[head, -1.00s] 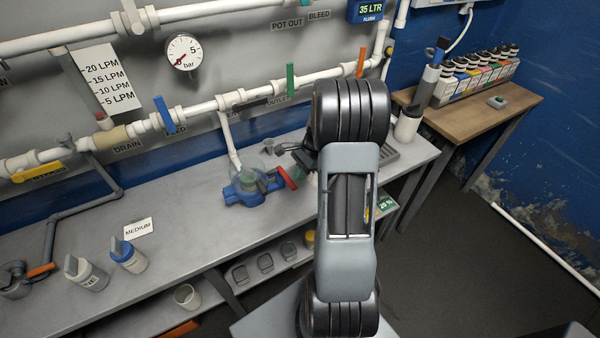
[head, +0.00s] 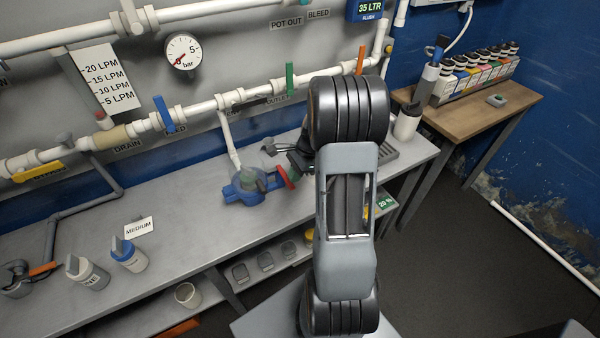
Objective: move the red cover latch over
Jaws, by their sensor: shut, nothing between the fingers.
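The red cover latch (head: 288,174) is a short red bar at the right side of a blue round-based unit (head: 236,194) on the grey bench. The unit has a grey-green middle part (head: 247,178). My gripper (head: 297,162) is at the latch, coming in from the right, and its dark end looks close against the latch. It is shut with nothing held. Whether it touches the latch I cannot tell, as my arm hides part of the gripper.
White pipes with a blue handle (head: 164,114) and a green handle (head: 290,79) run along the wall behind the bench.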

